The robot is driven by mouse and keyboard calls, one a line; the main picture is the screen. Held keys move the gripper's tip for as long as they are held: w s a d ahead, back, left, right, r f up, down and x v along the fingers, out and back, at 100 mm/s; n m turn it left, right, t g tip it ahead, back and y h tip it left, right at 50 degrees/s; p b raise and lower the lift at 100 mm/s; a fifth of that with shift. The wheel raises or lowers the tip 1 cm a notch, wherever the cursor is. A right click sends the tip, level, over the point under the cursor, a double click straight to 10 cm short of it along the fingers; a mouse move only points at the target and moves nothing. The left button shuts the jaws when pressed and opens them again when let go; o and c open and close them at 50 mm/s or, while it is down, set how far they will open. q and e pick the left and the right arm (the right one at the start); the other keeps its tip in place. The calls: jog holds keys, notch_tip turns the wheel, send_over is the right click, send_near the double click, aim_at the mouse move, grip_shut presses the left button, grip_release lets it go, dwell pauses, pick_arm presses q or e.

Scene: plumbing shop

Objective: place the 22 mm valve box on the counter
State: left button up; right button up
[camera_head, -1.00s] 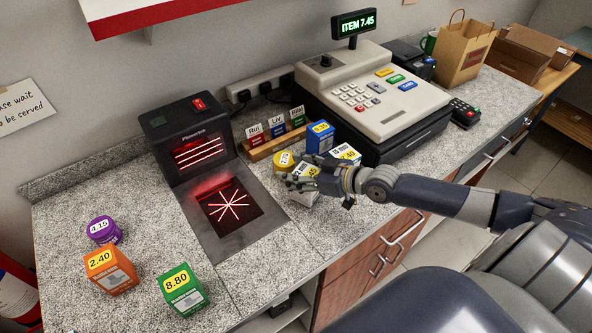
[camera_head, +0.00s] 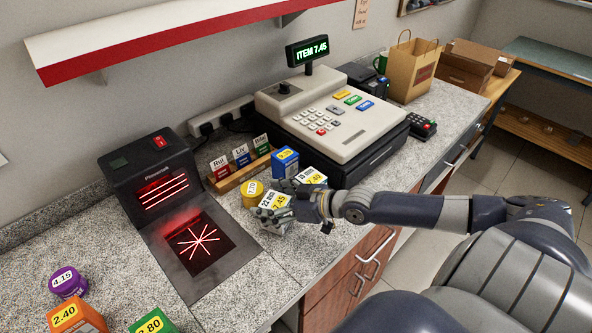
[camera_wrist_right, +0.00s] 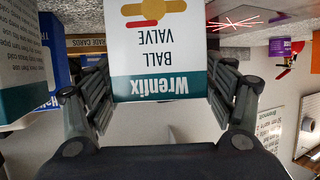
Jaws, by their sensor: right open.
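The 22 mm valve box (camera_head: 273,205), white with a yellow label reading 7.45, is on the near part of the counter (camera_head: 262,281), right of the scanner. My right gripper (camera_head: 282,203) is open, with its fingers around this box. Parts of the box are hidden behind the fingers in the head view. My left gripper is not in view.
A similar box (camera_head: 313,177) marked 7.40, a blue box (camera_head: 285,163) and a yellow roll (camera_head: 252,193) stand close by. The scanner (camera_head: 150,178) is left, the till (camera_head: 335,120) behind. Purple, orange (camera_head: 77,318) and green items are lower left. Counter around the scanner plate is partly clear.

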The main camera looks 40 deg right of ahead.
jog(key=v, duration=0.4)
jog(key=shift+a+p, duration=0.1)
jog(key=shift+p, duration=0.2)
jog(key=shift+p+v, duration=0.7)
jog(key=shift+v, duration=0.75)
jog(key=shift+p+v, duration=0.95)
jog(key=shift+v, duration=0.65)
